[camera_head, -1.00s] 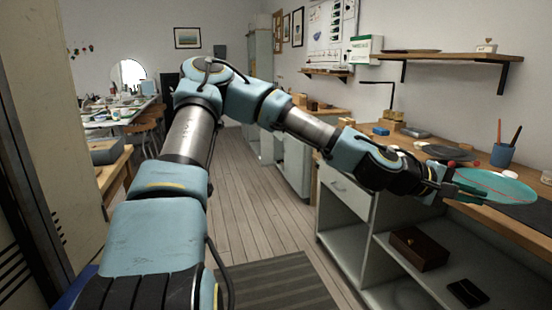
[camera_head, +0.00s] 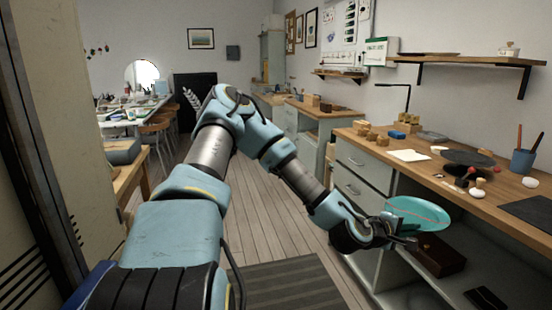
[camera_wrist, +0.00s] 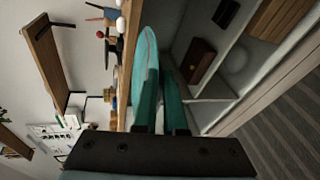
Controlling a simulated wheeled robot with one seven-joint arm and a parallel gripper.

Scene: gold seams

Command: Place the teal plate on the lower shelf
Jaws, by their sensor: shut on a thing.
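The teal plate (camera_head: 418,213) is round, with a thin reddish seam line across it. My gripper (camera_head: 402,236) is shut on its near edge and holds it out in front of the workbench, a little below the worktop level. In the wrist view the teal plate (camera_wrist: 146,70) shows nearly edge-on between the fingers of my gripper (camera_wrist: 160,115). The lower shelf (camera_head: 446,285) is the pale board inside the open bench bay, below the plate. A brown box (camera_head: 440,258) and a dark flat item (camera_head: 485,298) lie on it. The plate hides part of the bay.
The wooden worktop (camera_head: 440,178) carries a blue pen cup (camera_head: 522,161), a dark round disc (camera_head: 468,158), a dark mat (camera_head: 530,212) and small blocks. Drawers (camera_head: 362,160) are left of the open bay. A wall shelf (camera_head: 470,60) hangs above. The floor left of the bench is clear.

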